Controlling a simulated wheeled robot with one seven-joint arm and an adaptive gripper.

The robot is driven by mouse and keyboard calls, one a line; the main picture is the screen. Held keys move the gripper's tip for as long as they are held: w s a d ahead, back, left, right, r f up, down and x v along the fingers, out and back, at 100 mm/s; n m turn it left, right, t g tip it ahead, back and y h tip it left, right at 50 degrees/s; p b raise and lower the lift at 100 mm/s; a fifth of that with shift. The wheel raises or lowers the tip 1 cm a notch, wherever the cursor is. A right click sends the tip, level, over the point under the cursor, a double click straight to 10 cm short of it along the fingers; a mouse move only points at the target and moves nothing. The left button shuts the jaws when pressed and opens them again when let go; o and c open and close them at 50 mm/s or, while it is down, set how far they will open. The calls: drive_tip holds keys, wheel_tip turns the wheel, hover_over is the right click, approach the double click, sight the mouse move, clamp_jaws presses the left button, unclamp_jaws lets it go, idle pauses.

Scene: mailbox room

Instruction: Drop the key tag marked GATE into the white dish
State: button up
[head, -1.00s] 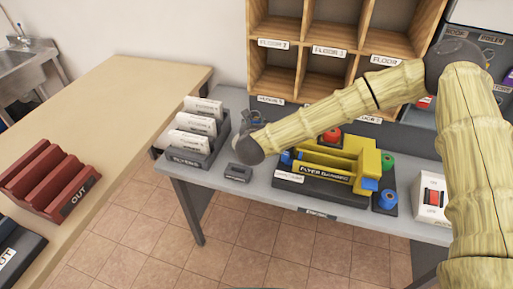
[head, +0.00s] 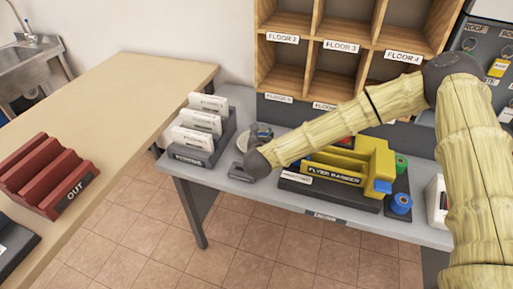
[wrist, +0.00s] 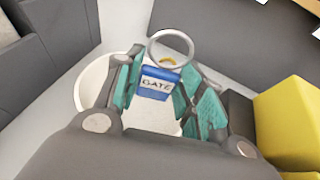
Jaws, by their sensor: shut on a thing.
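The blue key tag marked GATE (wrist: 156,84), with a metal ring, is between the teal pads of my gripper (wrist: 157,90) in the wrist view. My gripper is shut on the tag. The white dish (wrist: 90,88) shows behind and below the tag, with its left rim and part of its inside in sight. The fingers and my wrist hide the rest of the dish. In the head view my gripper (head: 260,134) is over the grey table, right of the letter rack. The tag cannot be made out clearly there.
A dark rack with white letters (head: 202,132) stands left of my gripper. Wooden pigeonholes (head: 340,60) rise behind.

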drive_tip(key=shift+f, duration=0.45)
drive_tip(key=o, duration=0.9)
drive_tip(key=shift+o, duration=0.2)
drive_tip(key=shift+s+a, duration=0.1)
drive_tip(key=v, duration=1.1)
drive_tip(key=shift+s+r, duration=0.15)
drive_tip(key=shift+s, duration=0.25)
